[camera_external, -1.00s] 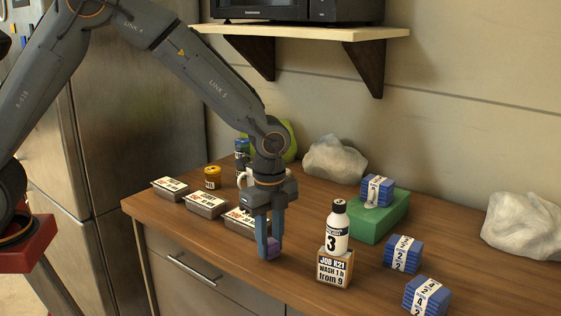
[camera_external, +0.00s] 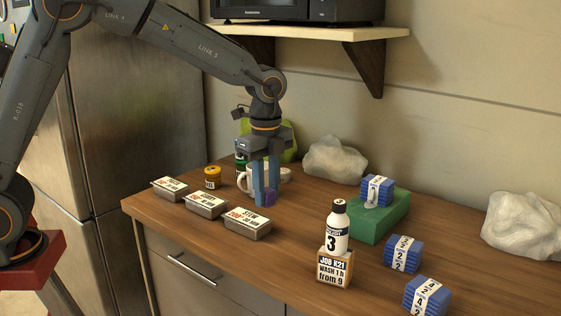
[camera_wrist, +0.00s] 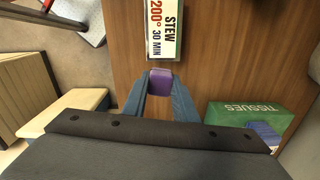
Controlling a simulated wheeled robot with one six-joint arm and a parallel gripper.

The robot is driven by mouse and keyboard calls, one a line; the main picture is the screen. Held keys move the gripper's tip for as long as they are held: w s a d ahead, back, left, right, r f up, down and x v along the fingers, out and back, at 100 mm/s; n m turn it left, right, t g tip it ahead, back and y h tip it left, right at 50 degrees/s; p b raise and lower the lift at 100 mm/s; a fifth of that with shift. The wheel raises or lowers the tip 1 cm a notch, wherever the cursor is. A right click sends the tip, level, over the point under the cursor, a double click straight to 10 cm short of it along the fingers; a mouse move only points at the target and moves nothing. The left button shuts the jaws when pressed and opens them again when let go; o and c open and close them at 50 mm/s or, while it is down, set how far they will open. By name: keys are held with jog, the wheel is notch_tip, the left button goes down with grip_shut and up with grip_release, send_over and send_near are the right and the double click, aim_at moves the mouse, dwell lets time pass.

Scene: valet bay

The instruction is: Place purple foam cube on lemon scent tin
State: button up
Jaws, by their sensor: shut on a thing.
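The purple foam cube (camera_external: 270,196) is pinched between the fingertips of my gripper (camera_external: 265,199). In the wrist view the cube (camera_wrist: 160,82) sits between both fingers, with the tin labelled STEW (camera_wrist: 164,28) just beyond it. In the external view the fingertips are beside the upper right end of that STEW tin (camera_external: 243,225); the cube's exact height above the worktop is hard to tell. I can read no lemon label on any tin. A small amber container with a yellow lid (camera_external: 212,177) stands at the back left.
Two more labelled tins (camera_external: 205,206) (camera_external: 169,189) lie left of the STEW tin. A white bottle (camera_external: 337,229) stands on a box (camera_external: 335,267) at the front. A green tissue box (camera_external: 380,218) bears a blue bundle (camera_external: 377,190).

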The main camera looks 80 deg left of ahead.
jog(key=s+a+n+b, duration=0.1)
jog(key=s+a+b, duration=0.2)
jog(key=a, duration=0.8)
jog(key=s+a+n+b, duration=0.1)
jog(key=s+a+b, duration=0.15)
jog(key=a, duration=0.85)
jog(key=p, duration=0.5)
send_over(283, 170)
jog(key=shift+s+d+f+p, duration=0.15)
jog(key=shift+f+p, duration=0.6)
jog(key=shift+f, duration=0.75)
jog(key=shift+s+d+f+p, duration=0.1)
jog(key=shift+f+p, duration=0.6)
jog(key=shift+f, duration=0.8)
jog(key=shift+w+a+f, duration=0.1)
jog(key=shift+w+f, duration=0.05)
jog(key=shift+f, duration=0.1)
jog(key=shift+f, duration=0.1)
jog(key=o, duration=1)
